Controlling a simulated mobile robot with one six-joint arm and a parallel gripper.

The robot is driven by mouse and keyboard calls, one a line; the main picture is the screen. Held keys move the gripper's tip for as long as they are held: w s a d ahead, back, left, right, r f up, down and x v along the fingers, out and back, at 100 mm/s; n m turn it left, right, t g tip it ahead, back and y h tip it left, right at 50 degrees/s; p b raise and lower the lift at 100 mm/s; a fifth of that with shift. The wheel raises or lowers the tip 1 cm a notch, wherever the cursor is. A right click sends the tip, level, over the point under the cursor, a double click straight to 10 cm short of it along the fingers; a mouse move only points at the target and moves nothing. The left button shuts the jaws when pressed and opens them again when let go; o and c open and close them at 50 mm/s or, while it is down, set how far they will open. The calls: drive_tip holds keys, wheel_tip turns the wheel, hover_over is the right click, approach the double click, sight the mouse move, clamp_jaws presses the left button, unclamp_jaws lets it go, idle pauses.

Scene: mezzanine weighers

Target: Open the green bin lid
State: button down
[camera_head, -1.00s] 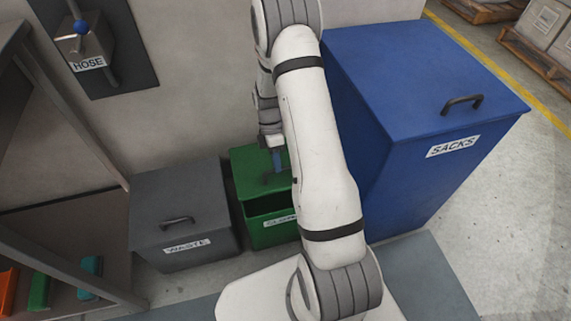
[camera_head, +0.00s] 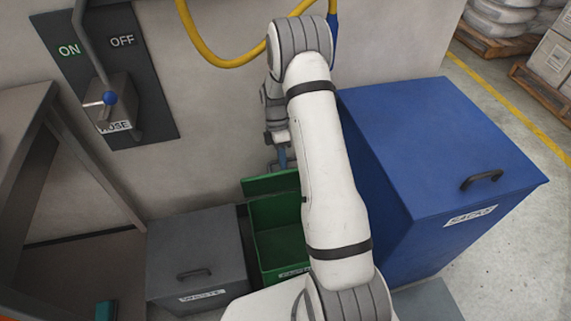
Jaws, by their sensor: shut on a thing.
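The green bin (camera_head: 276,243) stands between the grey bin and the blue bin. Its green lid (camera_head: 268,186) is raised steeply at the back, toward the wall, and the inside of the bin shows. My gripper (camera_head: 283,160) is at the upper part of the lid and is shut on the lid's handle, though the handle itself is hard to see here. My white arm hides the right part of the green bin and part of its label.
A grey bin (camera_head: 197,262) marked WASTE stands left, its lid shut. A tall blue bin (camera_head: 440,150) marked SACKS stands close on the right, shut. A hose lever panel (camera_head: 110,75) and a yellow hose (camera_head: 225,62) are on the wall. A bench frame (camera_head: 60,120) stands far left.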

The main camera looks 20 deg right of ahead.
drive_tip(key=shift+w+a+f, duration=0.1)
drive_tip(key=shift+w+f, duration=0.1)
drive_tip(key=shift+w, duration=0.3)
drive_tip(key=c, duration=1.6)
unclamp_jaws()
drive_tip(key=shift+w+f, duration=0.1)
drive_tip(key=shift+o, duration=0.7)
drive_tip(key=shift+r, duration=0.2)
drive_tip(key=p+v, duration=0.1)
drive_tip(key=v, duration=0.6)
drive_tip(key=shift+w+r, duration=0.15)
drive_tip(key=shift+r, duration=0.1)
